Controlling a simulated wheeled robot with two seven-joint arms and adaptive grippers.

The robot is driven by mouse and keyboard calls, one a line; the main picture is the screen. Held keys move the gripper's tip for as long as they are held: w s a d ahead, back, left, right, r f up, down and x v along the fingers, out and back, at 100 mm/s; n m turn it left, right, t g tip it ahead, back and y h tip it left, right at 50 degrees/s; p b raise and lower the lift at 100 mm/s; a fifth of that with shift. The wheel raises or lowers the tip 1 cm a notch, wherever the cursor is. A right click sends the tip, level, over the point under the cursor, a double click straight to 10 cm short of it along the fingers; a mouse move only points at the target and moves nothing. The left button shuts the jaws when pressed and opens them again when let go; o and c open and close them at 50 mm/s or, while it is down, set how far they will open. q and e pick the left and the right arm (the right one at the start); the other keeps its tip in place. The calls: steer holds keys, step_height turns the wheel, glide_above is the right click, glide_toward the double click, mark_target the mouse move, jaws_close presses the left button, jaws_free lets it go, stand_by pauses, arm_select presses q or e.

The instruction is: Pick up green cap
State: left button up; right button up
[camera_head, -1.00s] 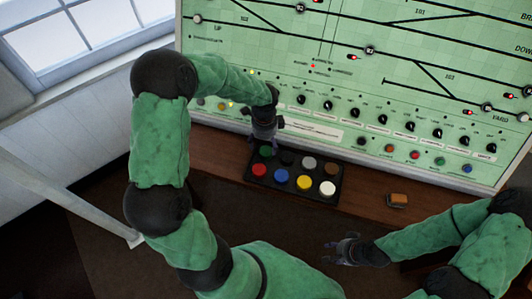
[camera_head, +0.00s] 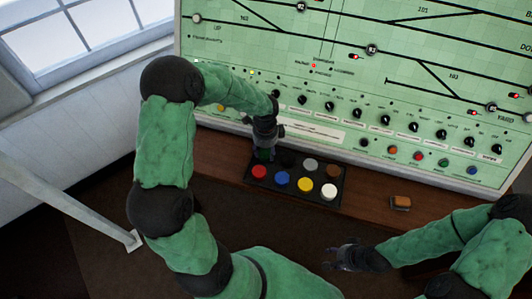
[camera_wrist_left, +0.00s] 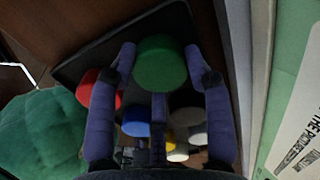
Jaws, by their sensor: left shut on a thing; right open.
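The green cap (camera_wrist_left: 160,64) is a round disc between the two fingers of my left gripper (camera_wrist_left: 160,72) in the left wrist view. The left gripper is shut on it. In the head view my left gripper (camera_head: 265,148) points down at the back left corner of the black tray (camera_head: 318,205), and the green cap (camera_head: 264,154) is mostly hidden beneath it. I cannot tell whether the cap is clear of the tray. My right gripper (camera_head: 343,256) is open and empty, low in the picture, in front of the tray.
The tray also holds red (camera_head: 259,172), blue (camera_head: 281,178), yellow (camera_head: 305,184), white (camera_head: 329,190), grey (camera_head: 311,165), brown (camera_head: 334,172) and black caps. A small orange-brown block (camera_head: 400,202) lies on the wooden desk at right. A green panel (camera_head: 400,90) with knobs stands close behind.

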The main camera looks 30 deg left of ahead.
mark_target(266, 153)
arm_select(q)
steer(key=shift+r, duration=0.15)
arm_select(e)
steer(key=shift+r, duration=0.1)
arm_select(q)
steer(key=shift+r+p, duration=0.5)
steer(key=shift+r, duration=0.1)
step_height(266, 153, up, 2)
steer(key=shift+s+r+p, duration=0.1)
steer(key=shift+r+p, duration=0.15)
steer(key=shift+p, duration=0.45)
steer(key=s+d+r+p, duration=0.5)
steer(key=s+r, duration=0.4)
steer(key=s, duration=0.4)
arm_select(e)
step_height(266, 153, up, 7)
steer(key=shift+f, duration=0.2)
arm_select(q)
steer(key=w+d+f+n, duration=0.2)
steer(key=w+n, duration=0.4)
steer(key=n, duration=0.1)
steer(key=w+d+f+n, duration=0.1)
steer(key=w+d+n, duration=0.2)
steer(key=w+n, duration=0.4)
steer(key=shift+w+f+n, duration=0.25)
steer(key=shift+f+n, duration=0.1)
steer(key=shift+n, duration=0.35)
arm_select(e)
steer(key=shift+c, duration=0.5)
